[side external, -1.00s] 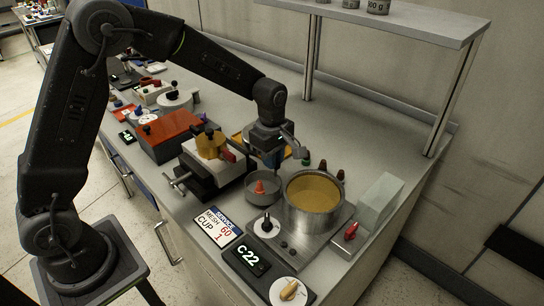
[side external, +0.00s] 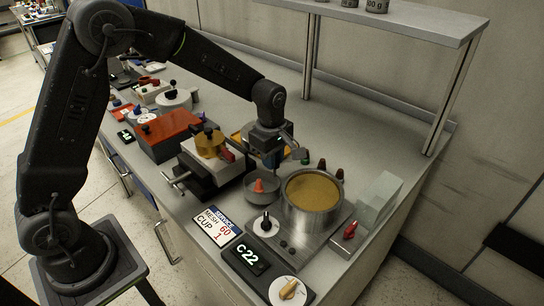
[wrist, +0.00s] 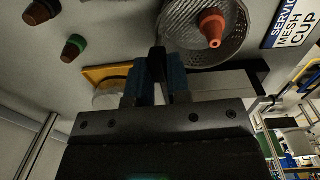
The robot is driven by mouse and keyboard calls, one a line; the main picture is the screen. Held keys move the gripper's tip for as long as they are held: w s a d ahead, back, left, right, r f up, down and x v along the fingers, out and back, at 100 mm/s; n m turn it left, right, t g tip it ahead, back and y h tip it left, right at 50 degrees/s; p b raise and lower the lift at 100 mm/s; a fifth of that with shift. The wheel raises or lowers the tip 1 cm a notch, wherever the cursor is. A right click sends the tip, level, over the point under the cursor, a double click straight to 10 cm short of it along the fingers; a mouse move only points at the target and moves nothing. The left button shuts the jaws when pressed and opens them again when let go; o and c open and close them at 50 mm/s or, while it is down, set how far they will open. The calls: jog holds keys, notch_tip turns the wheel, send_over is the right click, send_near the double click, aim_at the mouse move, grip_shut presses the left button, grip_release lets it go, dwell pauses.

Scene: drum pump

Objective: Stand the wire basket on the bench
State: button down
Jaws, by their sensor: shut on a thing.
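The wire basket (side external: 262,194) is a round grey mesh cup with an orange cone-shaped piece (side external: 259,185) in it. It is between the vice and the metal pot, low over the bench (side external: 190,211); whether its bottom touches the bench cannot be told. In the wrist view the basket (wrist: 238,38) is at the top right, with the orange piece (wrist: 212,25) inside. My gripper (wrist: 158,62) is shut on the basket's dark handle, at the side of its rim. The gripper (side external: 272,164) also shows behind the basket in the side view.
A metal pot (side external: 313,218) of brownish liquid stands close to the right on a plate with knobs. A vice (side external: 205,184) is close on the left. Dark red and green stoppers (side external: 322,165) stand behind the pot. The sign (side external: 217,226) lies in front.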

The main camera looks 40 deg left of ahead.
jog(key=shift+s+d+f, duration=0.1)
jog(key=shift+s+f, duration=0.1)
jog(key=shift+f, duration=0.3)
jog(key=shift+s+d+f, duration=0.1)
jog(key=shift+s+f, duration=0.1)
jog(key=shift+f, duration=0.3)
jog(key=shift+w+f, duration=0.35)
jog(key=shift+w, duration=0.4)
dwell(1.1)
grip_release()
jog(key=shift+a+r, duration=0.1)
jog(key=shift+r, duration=0.05)
dwell(0.9)
jog(key=shift+w+r, duration=0.1)
jog(key=shift+r, duration=0.05)
jog(key=shift+r, duration=3.85)
